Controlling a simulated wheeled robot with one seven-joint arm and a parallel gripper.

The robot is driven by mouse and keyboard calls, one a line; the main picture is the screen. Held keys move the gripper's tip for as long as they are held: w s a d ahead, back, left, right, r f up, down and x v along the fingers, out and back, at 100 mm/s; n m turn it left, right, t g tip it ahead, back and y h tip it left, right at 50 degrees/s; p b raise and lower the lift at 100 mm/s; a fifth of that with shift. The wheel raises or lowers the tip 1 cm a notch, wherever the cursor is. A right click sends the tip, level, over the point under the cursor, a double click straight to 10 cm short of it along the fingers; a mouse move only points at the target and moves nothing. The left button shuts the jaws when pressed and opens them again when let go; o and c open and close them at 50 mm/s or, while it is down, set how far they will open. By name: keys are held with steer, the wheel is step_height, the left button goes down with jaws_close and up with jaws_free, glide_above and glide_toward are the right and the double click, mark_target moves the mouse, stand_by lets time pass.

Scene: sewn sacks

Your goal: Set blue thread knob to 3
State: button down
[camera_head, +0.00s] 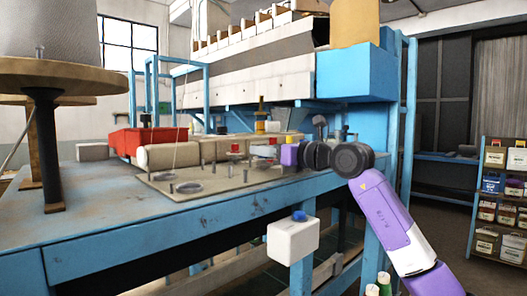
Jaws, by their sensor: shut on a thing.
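A beige plate (205,188) with several small posts and knobs lies on the blue workbench. My gripper (262,151) reaches in from the right, past my purple wrist, and is low over the right part of this plate. Its jaws are shut on what seems to be the blue thread knob, which they and my wrist hide. The knob's pointer and numbers cannot be read. A small red-topped knob (235,149) stands on the plate just left of my gripper.
A white box with a blue button (292,240) hangs at the bench's front edge. A round wooden stand (50,78) is at the left. A red block (148,139) and a cream roll (172,155) lie behind the plate.

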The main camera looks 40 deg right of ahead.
steer(key=c, duration=1.2)
jaws_free()
steer(key=shift+c, duration=0.2)
steer(key=shift+s, duration=0.15)
steer(key=shift+s+d+b, duration=0.25)
steer(key=shift+s+b, duration=0.4)
steer(key=shift+s, duration=1.25)
steer(key=shift+s+d+b, duration=0.2)
steer(key=shift+s+b, duration=0.4)
steer(key=shift+s, duration=1.25)
